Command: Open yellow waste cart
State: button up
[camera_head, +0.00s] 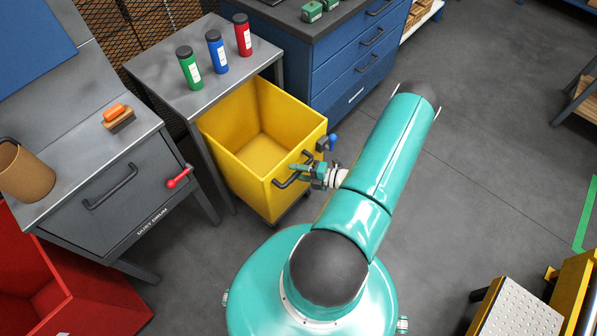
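The yellow waste cart (226,155) is an open, empty-looking bin. Its back part is under the small grey table, and its front part stands out in the open, so I see down into it. A dark handle (283,184) is on its front face. A blue-knobbed dark latch (333,142) is at its front right corner. My gripper (299,171) is at the handle, with its teal fingers overlapping the handle bar. The fingers are small here, and I cannot tell whether they are closed on it.
Green, blue and red bottles (215,52) stand on the grey table (165,85). A blue drawer cabinet (345,65) is right behind the cart. A grey dust drum cabinet (120,195) with a red lever (178,178) is at left. Floor (480,170) to the right is clear.

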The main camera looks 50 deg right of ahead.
jog(key=v, duration=1.3)
jog(key=shift+s+r, duration=0.2)
jog(key=shift+s, duration=0.2)
jog(key=shift+w+d+r, duration=0.1)
jog(key=shift+d, duration=0.05)
jog(key=w+a+r+n+g, duration=0.4)
jog(key=w+a+r+n, duration=0.1)
jog(key=r+n, duration=0.4)
jog(key=w+a+r+n+g+y, duration=0.1)
jog(key=w+a+r+n+g, duration=0.35)
jog(key=r+n, duration=0.45)
jog(key=w+a+r+n+g, duration=0.45)
jog(key=r+n, duration=0.35)
jog(key=r, duration=0.2)
jog(key=s+a+r+n+t+h, duration=0.2)
jog(key=s+a+r+n+h, duration=0.1)
jog(key=a+r+n, duration=0.6)
jog(key=s+a+r+n+t+h, duration=0.2)
jog(key=a+r+n, duration=0.8)
jog(key=n, duration=0.5)
jog(key=s+r+h, duration=0.1)
jog(key=h, duration=0.1)
jog(key=shift+s+h, duration=0.2)
jog(key=shift+h, duration=0.2)
